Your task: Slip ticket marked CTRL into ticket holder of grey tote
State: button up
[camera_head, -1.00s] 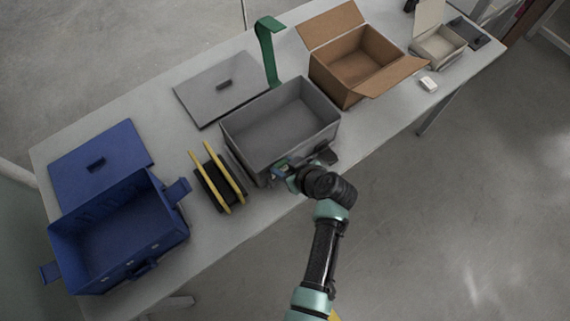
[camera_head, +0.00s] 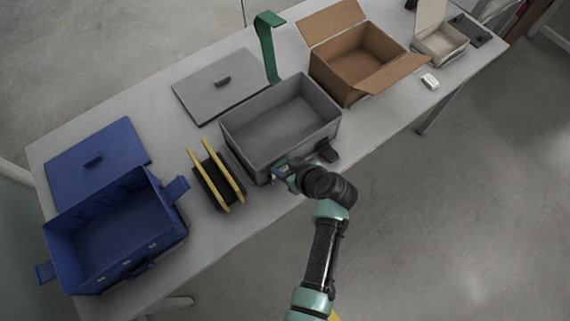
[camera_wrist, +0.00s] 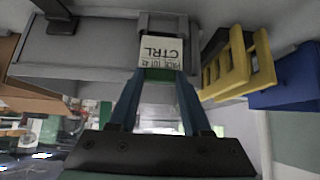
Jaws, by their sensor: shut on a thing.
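The grey tote (camera_head: 258,122) stands open on the table; its front wall also shows in the wrist view (camera_wrist: 85,48). The white ticket (camera_wrist: 161,50), with CTRL printed upside down in the picture, lies in front of that wall. A grey ticket holder (camera_wrist: 158,20) shows on the wall right at the ticket's far edge. I cannot tell whether the ticket is inside it or only against it. My gripper (camera_head: 281,170) is low at the tote's front wall. In the wrist view, its blue fingers (camera_wrist: 158,76) are shut on the ticket's near end.
A grey lid (camera_head: 210,95) lies behind the tote. A black and yellow item (camera_head: 215,185) stands close to its left, then a blue tote (camera_head: 170,245). A green strip (camera_head: 266,55) stands behind. An open cardboard box (camera_head: 345,90) is to the right.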

jog(key=shift+f+b, duration=1.55)
jog(key=shift+b, duration=0.2)
dwell(1.2)
jog(key=o, duration=1.3)
jog(key=shift+c, duration=0.7)
jog(key=shift+r, duration=0.15)
notch_tip(320, 180, up, 8)
jog(key=p, duration=0.6)
